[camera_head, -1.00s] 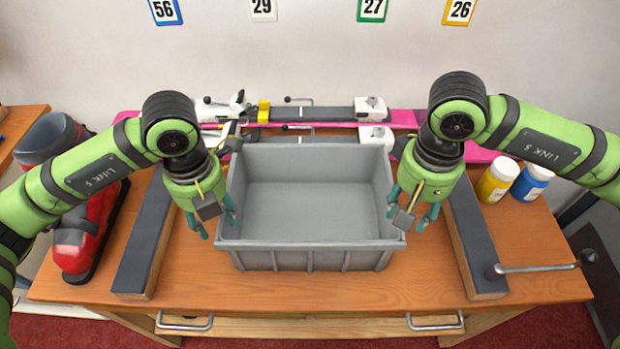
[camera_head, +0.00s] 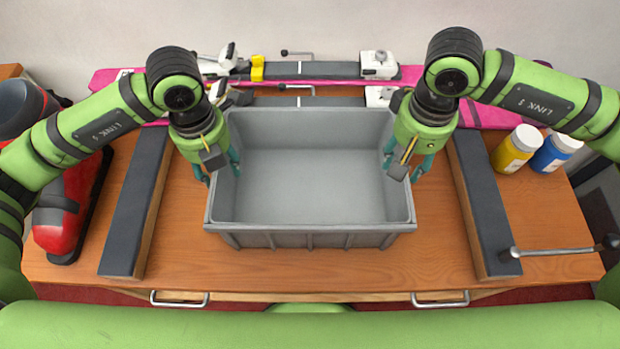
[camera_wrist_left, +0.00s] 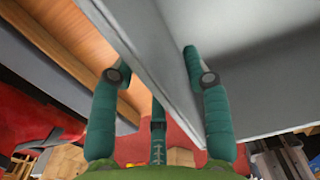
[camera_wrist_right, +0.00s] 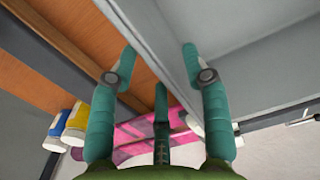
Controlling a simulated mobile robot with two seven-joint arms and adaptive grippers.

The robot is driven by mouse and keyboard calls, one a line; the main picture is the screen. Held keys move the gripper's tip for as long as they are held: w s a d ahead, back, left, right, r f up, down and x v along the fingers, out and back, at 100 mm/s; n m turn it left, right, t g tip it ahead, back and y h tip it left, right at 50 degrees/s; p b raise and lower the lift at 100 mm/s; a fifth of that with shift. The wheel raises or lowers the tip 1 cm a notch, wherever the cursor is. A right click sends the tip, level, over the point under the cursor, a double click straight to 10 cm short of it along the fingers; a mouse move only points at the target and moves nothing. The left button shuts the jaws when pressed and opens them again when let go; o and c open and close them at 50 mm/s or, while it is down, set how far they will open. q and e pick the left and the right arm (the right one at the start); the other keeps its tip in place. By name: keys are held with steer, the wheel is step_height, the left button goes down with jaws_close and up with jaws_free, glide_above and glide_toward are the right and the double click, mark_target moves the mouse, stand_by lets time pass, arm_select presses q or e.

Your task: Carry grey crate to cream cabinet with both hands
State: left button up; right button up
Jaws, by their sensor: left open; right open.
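The grey crate (camera_head: 310,238), open-topped and empty, stands upright on the wooden bench. My left gripper (camera_head: 220,170) is open at the crate's left wall. In the left wrist view its fingers (camera_wrist_left: 155,65) are on either side of that wall, with a visible gap. My right gripper (camera_head: 406,168) is open at the right wall. In the right wrist view its fingers (camera_wrist_right: 160,58) likewise straddle the wall. Whether any finger touches the crate cannot be told. The cream cabinet is not in view.
Grey-topped bars lie left (camera_head: 135,215) and right (camera_head: 484,215) of the crate on the bench (camera_head: 180,262). Pink skis (camera_head: 482,114) with clamps lie behind it. Yellow (camera_head: 514,149) and blue (camera_head: 555,153) bottles stand at right.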

arm_select(q)
steer(key=shift+f, duration=1.95)
arm_select(e)
steer(key=shift+f, duration=1.95)
arm_select(q)
jaws_close()
arm_select(e)
jaws_close()
arm_select(q)
steer(key=shift+r, duration=0.1)
